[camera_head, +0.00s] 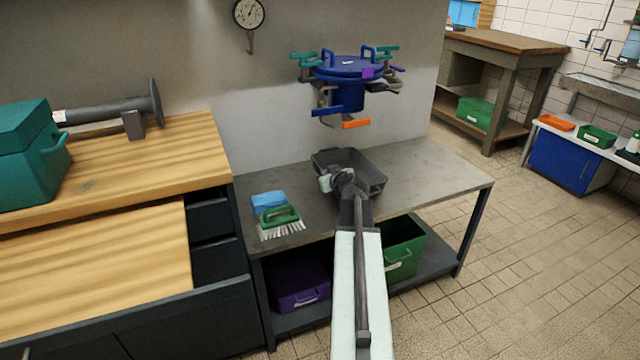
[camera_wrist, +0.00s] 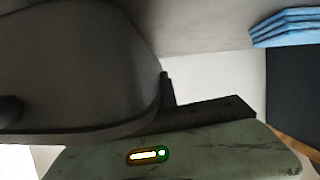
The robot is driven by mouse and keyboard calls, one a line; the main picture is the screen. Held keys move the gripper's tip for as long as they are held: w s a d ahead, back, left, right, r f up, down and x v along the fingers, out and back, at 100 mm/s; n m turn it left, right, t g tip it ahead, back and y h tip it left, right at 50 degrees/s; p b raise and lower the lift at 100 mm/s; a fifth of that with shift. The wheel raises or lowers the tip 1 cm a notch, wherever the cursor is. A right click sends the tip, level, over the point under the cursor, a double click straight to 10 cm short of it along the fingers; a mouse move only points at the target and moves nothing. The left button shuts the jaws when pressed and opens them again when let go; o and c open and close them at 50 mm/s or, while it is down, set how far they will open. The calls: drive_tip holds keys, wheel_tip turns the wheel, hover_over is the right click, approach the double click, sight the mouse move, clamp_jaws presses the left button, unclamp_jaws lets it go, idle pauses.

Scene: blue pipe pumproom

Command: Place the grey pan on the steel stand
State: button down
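The grey pan (camera_head: 360,162), a dark rectangular tray, shows in the head view at the back of a grey-topped table (camera_head: 425,170). I cannot tell whether it rests on the top or is slightly raised. This table is the only stand-like metal-looking surface near me; I cannot tell for certain that it is the steel stand. My gripper (camera_head: 338,180) is at the pan's near left side and overlaps it in the picture. Its fingers are too small there to tell open from shut. In the wrist view, a large dark rounded shape fills the left, and its identity is unclear.
A blue cloth stack (camera_head: 268,200) and green brush (camera_head: 280,215) lie left of the pan. A blue lidded vessel (camera_head: 347,92) hangs above it. Purple (camera_head: 298,285) and green (camera_head: 405,250) bins sit below. A wooden workbench (camera_head: 120,170) stands left. The table's right end is clear.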

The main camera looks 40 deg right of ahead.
wheel_tip(320, 180, down, 3)
drive_tip(key=shift+r+b, duration=0.1)
drive_tip(key=shift+b, duration=0.7)
drive_tip(key=shift+w+a+r, duration=0.15)
drive_tip(key=shift+w+r, duration=0.05)
drive_tip(key=c, duration=1.7)
unclamp_jaws()
drive_tip(key=shift+f, duration=0.1)
